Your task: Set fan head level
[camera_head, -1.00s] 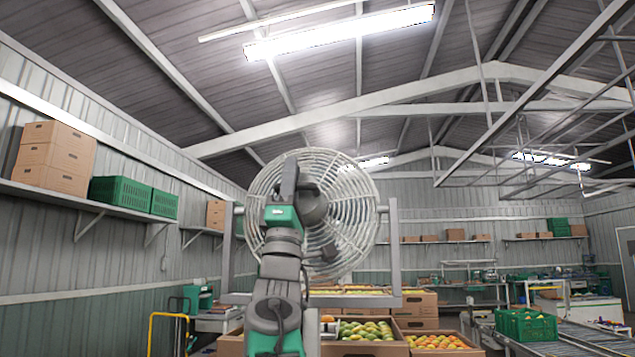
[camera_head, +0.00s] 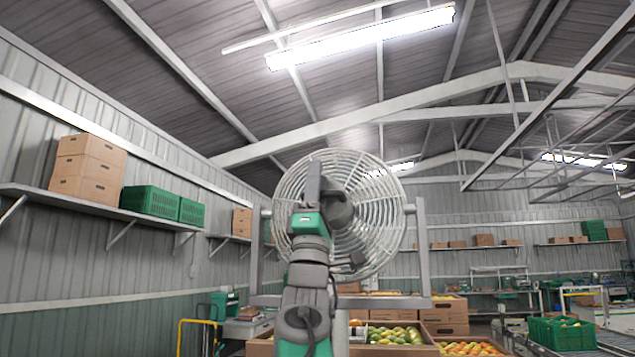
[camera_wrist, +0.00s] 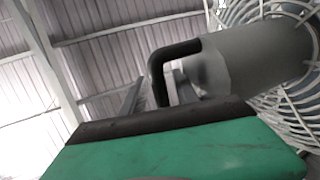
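The fan head (camera_head: 378,232), a round pale wire cage, hangs in a grey upright frame (camera_head: 423,250). The cage looks slightly tilted; its exact angle is hard to judge. Its grey rear motor housing (camera_head: 338,211) faces me and also fills the upper right of the wrist view (camera_wrist: 255,60). A black bent handle (camera_wrist: 175,52) comes off the housing. My gripper (camera_head: 314,180) is raised at the housing's left side. In the wrist view its grey fingers (camera_wrist: 160,92) stand apart, around or just behind the handle; whether they press on it is unclear.
Crates of fruit (camera_head: 392,333) and stacked cartons (camera_head: 445,318) stand below and behind the fan. A wall shelf (camera_head: 95,205) with cartons and green crates is at left. A yellow rail (camera_head: 198,322) is low left. A green crate (camera_head: 561,333) sits at right.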

